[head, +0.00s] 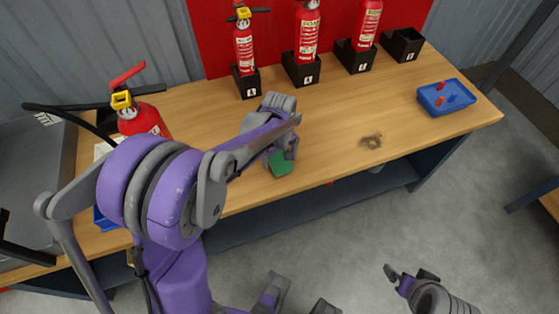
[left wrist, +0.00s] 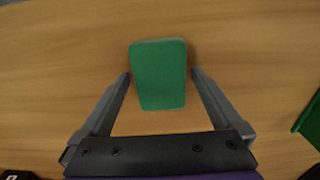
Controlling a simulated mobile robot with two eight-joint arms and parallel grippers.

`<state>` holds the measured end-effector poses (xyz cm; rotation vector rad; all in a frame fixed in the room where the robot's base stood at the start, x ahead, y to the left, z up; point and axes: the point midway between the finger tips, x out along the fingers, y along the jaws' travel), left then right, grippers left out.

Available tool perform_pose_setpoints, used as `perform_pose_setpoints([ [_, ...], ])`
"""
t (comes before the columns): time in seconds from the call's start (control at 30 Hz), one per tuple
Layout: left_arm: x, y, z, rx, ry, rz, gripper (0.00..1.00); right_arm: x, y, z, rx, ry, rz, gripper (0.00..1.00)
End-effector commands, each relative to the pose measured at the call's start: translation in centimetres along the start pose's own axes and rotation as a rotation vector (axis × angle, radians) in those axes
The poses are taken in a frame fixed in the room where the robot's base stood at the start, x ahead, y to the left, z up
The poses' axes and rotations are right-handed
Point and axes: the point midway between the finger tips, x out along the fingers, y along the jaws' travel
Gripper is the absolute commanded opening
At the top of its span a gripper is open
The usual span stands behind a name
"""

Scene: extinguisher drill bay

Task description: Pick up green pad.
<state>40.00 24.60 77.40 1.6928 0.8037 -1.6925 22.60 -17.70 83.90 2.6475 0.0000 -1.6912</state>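The green pad (head: 280,165) lies near the front edge of the wooden bench, partly hidden by my left gripper (head: 281,153) in the head view. In the left wrist view the green pad (left wrist: 160,75) lies between the two fingertips of my left gripper (left wrist: 159,74). The fingers are open, with a narrow gap at each side of the pad. My right gripper (head: 409,275) is over the floor at the lower right, away from the bench. Its fingers look apart and nothing shows between them.
Red extinguishers (head: 244,50) stand in black holders along the back of the bench (head: 330,125); one holder (head: 402,45) is empty. Another extinguisher (head: 142,118) is at left. A blue tray (head: 446,97) and a small brown heap (head: 371,141) are at right. A green edge (left wrist: 309,122) shows in the wrist view.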

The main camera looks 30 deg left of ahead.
Motion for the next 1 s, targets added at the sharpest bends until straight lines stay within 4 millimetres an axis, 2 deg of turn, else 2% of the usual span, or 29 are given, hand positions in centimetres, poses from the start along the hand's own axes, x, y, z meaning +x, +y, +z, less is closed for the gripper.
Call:
perform_pose_setpoints([
  [0.03,0.0,0.0,0.0,0.0,0.0,0.0,0.93,0.0,0.0,0.0,0.0,0.0,0.0,1.0],
  [0.4,0.0,0.0,0.0,0.0,0.0,0.0,0.26,0.0,0.0,0.0,0.0,0.0,0.0,1.0],
  [0.43,0.0,0.0,0.0,0.0,0.0,0.0,0.23,0.0,0.0,0.0,0.0,0.0,0.0,1.0],
  [0.63,-0.1,0.0,0.0,0.0,0.0,0.0,0.23,0.0,0.0,0.0,0.0,0.0,0.0,1.0],
  [0.73,-0.8,0.0,0.0,0.0,0.0,0.0,0.23,-0.1,0.0,-0.1,0.0,0.0,0.0,1.0],
  [1.0,-6.0,0.0,0.0,0.0,0.0,0.0,0.23,-0.8,0.0,-0.5,0.0,0.003,0.0,1.0],
])
